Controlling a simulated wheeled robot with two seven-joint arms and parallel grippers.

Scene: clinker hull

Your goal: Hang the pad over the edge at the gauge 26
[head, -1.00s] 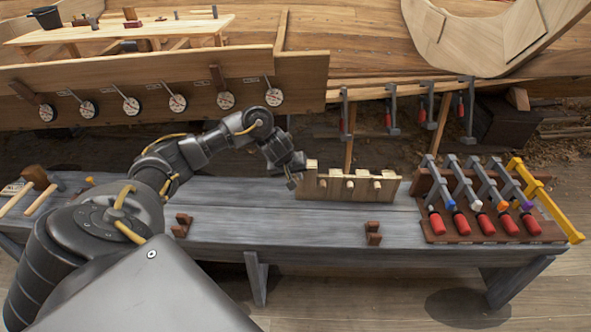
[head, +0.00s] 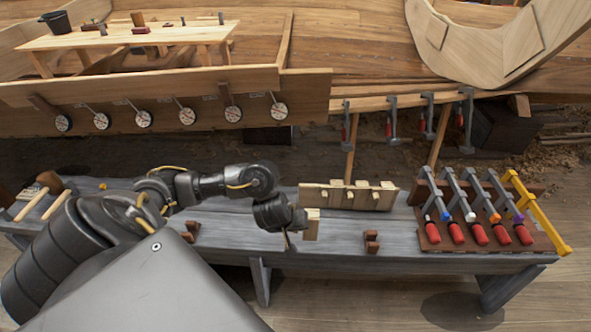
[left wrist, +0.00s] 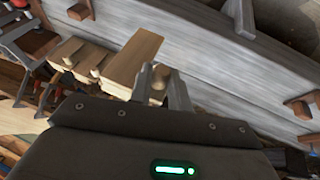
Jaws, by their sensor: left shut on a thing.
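My left gripper (head: 302,220) is shut on a pale wooden pad (head: 313,224) and holds it above the grey bench, just in front of the pad rack. In the left wrist view the pad (left wrist: 134,62) sticks out beyond the finger tips (left wrist: 163,84). Several round dial gauges (head: 187,116) hang in a row along the hull's upper plank edge (head: 200,88), behind and left of the gripper. Their numbers are too small to read, so I cannot tell which is gauge 26. My right gripper is out of view.
The pad rack (head: 330,200) with more pads stands on the grey bench (head: 225,222). A clamp rack (head: 440,240) with several red-handled clamps is at the right. More clamps (head: 392,120) hang on the hull plank. Small brown blocks (head: 371,241) sit near the bench's front edge.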

